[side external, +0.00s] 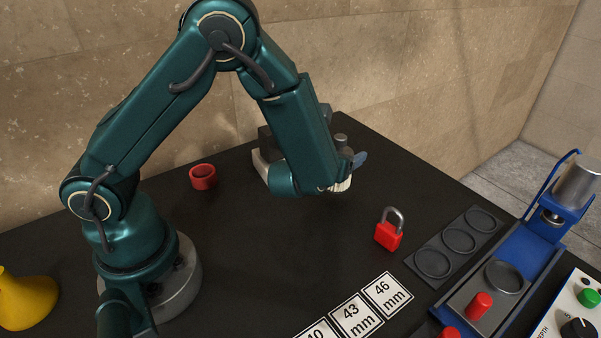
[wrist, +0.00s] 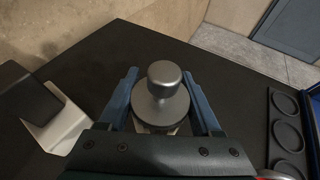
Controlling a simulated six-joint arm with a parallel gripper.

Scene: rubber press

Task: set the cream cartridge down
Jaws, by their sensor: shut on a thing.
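The cream cartridge (side external: 341,185) shows as a small ribbed cream edge below my wrist in the side view. In the wrist view only a thin cream strip (wrist: 150,130) shows under a grey metal disc with a round knob (wrist: 164,82). My gripper (wrist: 163,100) is shut on the cartridge, with a blue finger on each side. In the side view my arm hides much of my gripper (side external: 343,140) and of the cartridge. I cannot tell whether the cartridge touches the black table (side external: 290,235) or hangs just above it.
A black and off-white object (wrist: 58,128) stands left of my gripper. A red ring (side external: 203,177), a red padlock (side external: 388,236), number cards (side external: 357,314), a tray with round recesses (side external: 458,240) and a blue press (side external: 548,228) are around. Table between ring and padlock is clear.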

